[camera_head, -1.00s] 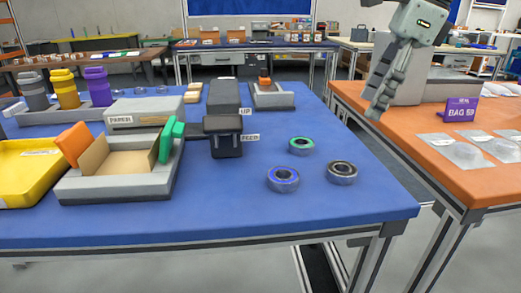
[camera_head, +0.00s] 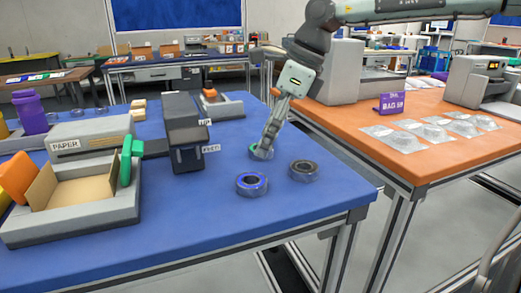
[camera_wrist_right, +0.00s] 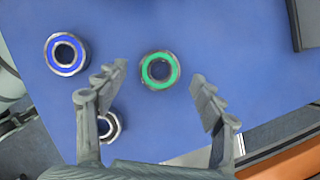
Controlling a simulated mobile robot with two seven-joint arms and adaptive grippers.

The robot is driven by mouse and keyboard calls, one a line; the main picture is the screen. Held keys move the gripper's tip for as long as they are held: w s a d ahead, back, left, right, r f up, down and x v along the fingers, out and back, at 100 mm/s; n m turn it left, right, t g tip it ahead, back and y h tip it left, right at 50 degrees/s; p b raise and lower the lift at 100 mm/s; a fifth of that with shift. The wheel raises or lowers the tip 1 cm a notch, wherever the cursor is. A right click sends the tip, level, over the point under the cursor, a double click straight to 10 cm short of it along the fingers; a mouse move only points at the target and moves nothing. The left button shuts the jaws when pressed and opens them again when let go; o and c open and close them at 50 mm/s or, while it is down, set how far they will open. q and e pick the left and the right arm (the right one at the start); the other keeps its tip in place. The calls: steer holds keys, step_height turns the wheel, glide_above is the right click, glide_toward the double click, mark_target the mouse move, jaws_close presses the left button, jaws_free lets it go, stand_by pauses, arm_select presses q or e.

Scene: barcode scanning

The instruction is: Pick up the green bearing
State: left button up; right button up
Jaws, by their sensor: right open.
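The green bearing (camera_wrist_right: 160,70) lies flat on the blue table, a metal ring with a green face. In the right wrist view it sits between and a little beyond the two fingertips of my right gripper (camera_wrist_right: 158,76), which is open and empty. In the head view the same gripper (camera_head: 266,150) points down over the green bearing (camera_head: 252,150) and hides most of it; only a green edge shows. I cannot tell the exact height of the fingers above the table. My left gripper is out of view.
A blue-faced bearing (camera_head: 252,184) and a dark-faced bearing (camera_head: 304,170) lie close by on the blue table (camera_head: 215,235). A dark box-shaped device (camera_head: 185,135) stands to the left. A grey paper tray (camera_head: 75,225) is further left. An orange table (camera_head: 385,165) adjoins at right.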

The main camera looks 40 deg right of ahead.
steer(key=shift+w+a+f, duration=0.15)
steer(key=shift+a+f, duration=0.05)
steer(key=shift+f, duration=0.3)
steer(key=c, duration=1.3)
steer(key=shift+r, duration=0.1)
steer(key=shift+c, duration=0.2)
